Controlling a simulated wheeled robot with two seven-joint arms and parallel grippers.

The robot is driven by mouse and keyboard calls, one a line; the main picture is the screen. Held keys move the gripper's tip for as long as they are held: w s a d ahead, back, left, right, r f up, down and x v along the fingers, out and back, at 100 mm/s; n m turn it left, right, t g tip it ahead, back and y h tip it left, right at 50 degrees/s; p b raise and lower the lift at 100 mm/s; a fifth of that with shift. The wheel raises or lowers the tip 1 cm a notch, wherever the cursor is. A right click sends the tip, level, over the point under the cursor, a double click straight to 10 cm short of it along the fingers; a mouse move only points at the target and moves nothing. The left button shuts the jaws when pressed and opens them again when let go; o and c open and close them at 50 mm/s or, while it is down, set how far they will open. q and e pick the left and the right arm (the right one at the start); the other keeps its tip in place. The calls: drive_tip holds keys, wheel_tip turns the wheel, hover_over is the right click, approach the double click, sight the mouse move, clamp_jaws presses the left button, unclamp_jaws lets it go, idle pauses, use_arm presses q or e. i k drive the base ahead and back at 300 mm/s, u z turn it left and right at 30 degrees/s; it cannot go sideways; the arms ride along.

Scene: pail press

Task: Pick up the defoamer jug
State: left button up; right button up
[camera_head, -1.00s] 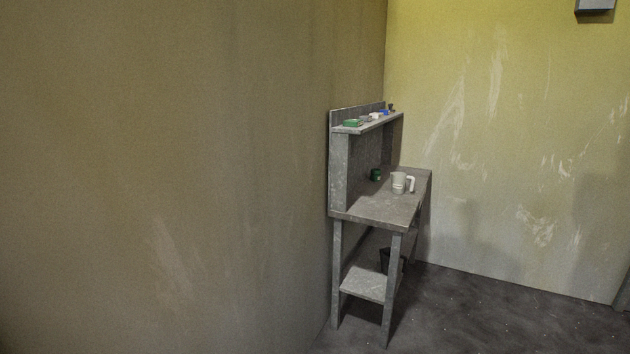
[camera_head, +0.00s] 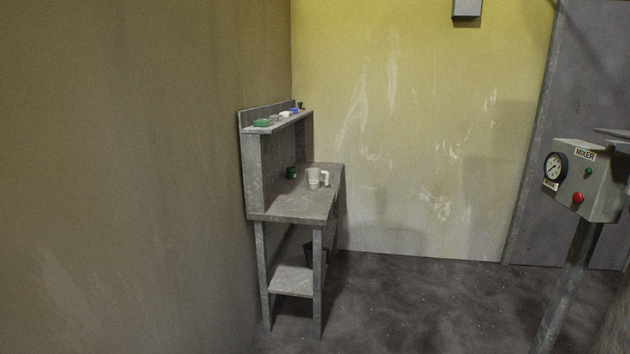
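A pale jug (camera_head: 314,179) with a white handle on its right side stands upright on the worktop of a grey workbench (camera_head: 291,208). I cannot read any label on it, so I cannot tell for sure that it is the defoamer jug. A small dark green container (camera_head: 292,172) stands behind it to the left. Neither of my grippers is in view.
Several small items, one a green box (camera_head: 263,123), lie on the bench's upper shelf. A dark bucket (camera_head: 309,254) is under the bench. A mixer control box (camera_head: 588,180) on a post stands at right. The floor (camera_head: 420,300) between is clear.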

sight(313, 175)
drive_tip(key=u, duration=0.55)
drive_tip(key=k, duration=1.35)
drive_tip(key=z, duration=0.15)
drive_tip(key=i, duration=0.9)
drive_tip(key=z, duration=1.3)
drive_tip(key=i, duration=1.7)
drive_tip(key=u, duration=0.35)
drive_tip(key=i, duration=1.1)
drive_tip(key=u, duration=1.45)
drive_tip(key=i, duration=0.7)
drive_tip(key=u, duration=0.6)
